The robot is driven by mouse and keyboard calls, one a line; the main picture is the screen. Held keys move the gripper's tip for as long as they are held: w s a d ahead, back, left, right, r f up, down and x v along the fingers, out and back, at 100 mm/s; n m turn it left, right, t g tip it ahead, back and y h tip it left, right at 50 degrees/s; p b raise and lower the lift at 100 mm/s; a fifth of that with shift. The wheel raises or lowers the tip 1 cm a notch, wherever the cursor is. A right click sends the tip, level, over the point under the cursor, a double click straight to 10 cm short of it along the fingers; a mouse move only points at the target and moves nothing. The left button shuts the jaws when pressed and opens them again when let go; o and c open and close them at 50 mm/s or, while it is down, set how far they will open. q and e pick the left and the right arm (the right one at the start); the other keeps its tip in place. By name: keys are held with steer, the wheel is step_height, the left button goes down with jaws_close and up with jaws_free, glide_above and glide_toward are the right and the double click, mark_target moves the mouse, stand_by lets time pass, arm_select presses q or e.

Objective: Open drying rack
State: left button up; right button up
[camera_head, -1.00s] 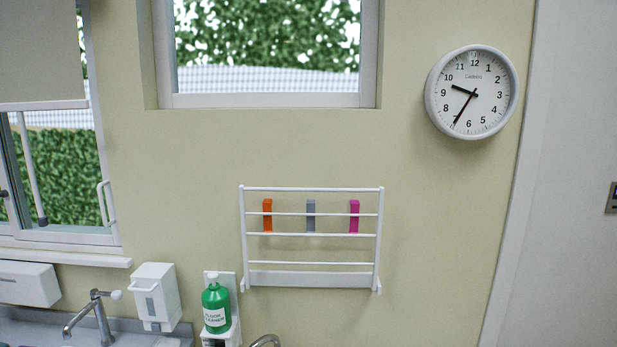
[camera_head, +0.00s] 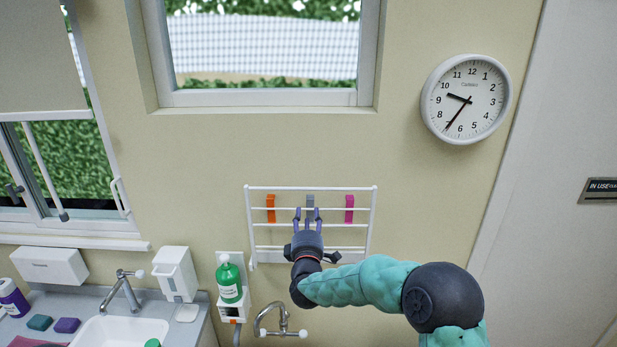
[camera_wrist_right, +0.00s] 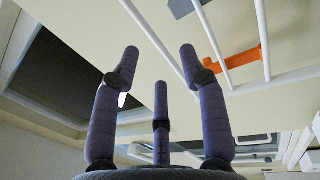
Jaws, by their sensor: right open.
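The white drying rack (camera_head: 312,187) is mounted on the beige wall below the window and stands folded up close to the wall. An orange peg (camera_head: 271,208), a grey peg (camera_head: 310,200) and a magenta peg (camera_head: 349,208) show at its upper bars. My right gripper (camera_head: 308,212) is raised in front of the rack's middle, with its fingers pointing up below the grey peg. In the right wrist view its fingers (camera_wrist_right: 160,70) are spread and empty, with rack bars (camera_wrist_right: 212,45) beyond them. Contact with the bars cannot be told. My left gripper is not in view.
A green floor cleaner bottle (camera_head: 229,279) stands in a holder left of the rack. A tap (camera_head: 278,322) is below the rack. A white dispenser (camera_head: 175,273) and a sink (camera_head: 122,330) are further left. A clock (camera_head: 466,99) hangs upper right.

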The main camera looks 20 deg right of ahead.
mark_target(308, 189)
steer(key=p+x, duration=0.1)
steer(key=x, duration=0.2)
steer(key=r+p+x, duration=0.1)
steer(key=x, duration=0.3)
steer(key=p+x, duration=0.1)
steer(key=x, duration=0.3)
steer(key=shift+d+r, duration=0.15)
steer(key=shift+r, duration=0.25)
steer(key=shift+c, duration=0.3)
jaws_close()
